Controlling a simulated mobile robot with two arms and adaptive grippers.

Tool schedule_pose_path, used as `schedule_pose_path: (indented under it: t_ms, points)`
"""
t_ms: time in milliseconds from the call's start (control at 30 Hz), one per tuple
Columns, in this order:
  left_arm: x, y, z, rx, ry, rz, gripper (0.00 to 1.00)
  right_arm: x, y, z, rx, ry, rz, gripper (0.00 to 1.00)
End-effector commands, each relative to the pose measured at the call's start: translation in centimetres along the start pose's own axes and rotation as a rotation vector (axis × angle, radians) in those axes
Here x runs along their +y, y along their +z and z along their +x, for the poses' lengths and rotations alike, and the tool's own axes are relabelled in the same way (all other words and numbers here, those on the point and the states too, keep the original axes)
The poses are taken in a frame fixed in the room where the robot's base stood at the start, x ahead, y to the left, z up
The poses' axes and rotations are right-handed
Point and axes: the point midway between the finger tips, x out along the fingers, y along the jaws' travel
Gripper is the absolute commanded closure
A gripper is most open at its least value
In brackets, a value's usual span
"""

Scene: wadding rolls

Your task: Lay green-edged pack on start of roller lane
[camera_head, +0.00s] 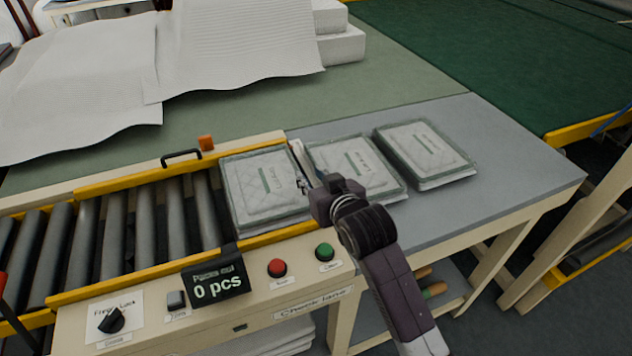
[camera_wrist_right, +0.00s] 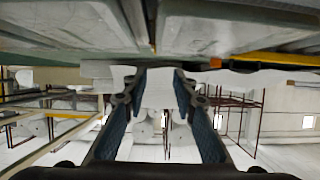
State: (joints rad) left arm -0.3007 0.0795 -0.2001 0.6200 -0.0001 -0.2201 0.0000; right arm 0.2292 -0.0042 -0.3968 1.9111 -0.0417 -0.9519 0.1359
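Three grey-white quilted packs with green edges show in the head view. One pack (camera_head: 258,170) lies flat at the right end of the roller lane (camera_head: 147,225), between its yellow rails. The second pack (camera_head: 345,155) lies on the grey table just right of it, and the third pack (camera_head: 424,145) lies further right. My right gripper (camera_head: 303,168) is at the gap between the first two packs, partly hiding their edges. In the wrist view its blue-padded fingers (camera_wrist_right: 160,85) are apart with nothing held between them. My left gripper is out of view.
A control panel with a "0 pcs" display (camera_head: 217,280), a red button (camera_head: 277,268) and a green button (camera_head: 324,251) runs along the lane's front. White wadding sheets (camera_head: 235,50) cover the back table. The grey table (camera_head: 500,180) is clear at right.

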Motion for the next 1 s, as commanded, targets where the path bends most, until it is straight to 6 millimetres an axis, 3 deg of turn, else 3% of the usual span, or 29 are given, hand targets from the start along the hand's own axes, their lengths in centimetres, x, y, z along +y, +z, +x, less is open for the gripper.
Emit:
schedule_pose_path:
  t_ms: [300, 1000]
  points:
    - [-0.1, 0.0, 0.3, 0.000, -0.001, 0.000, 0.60, 0.0, 0.0, -2.5, 0.000, 0.000, 0.000, 0.74]
    - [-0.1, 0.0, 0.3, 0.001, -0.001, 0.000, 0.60, 0.0, 0.0, -2.6, 0.000, 0.000, 0.000, 0.74]
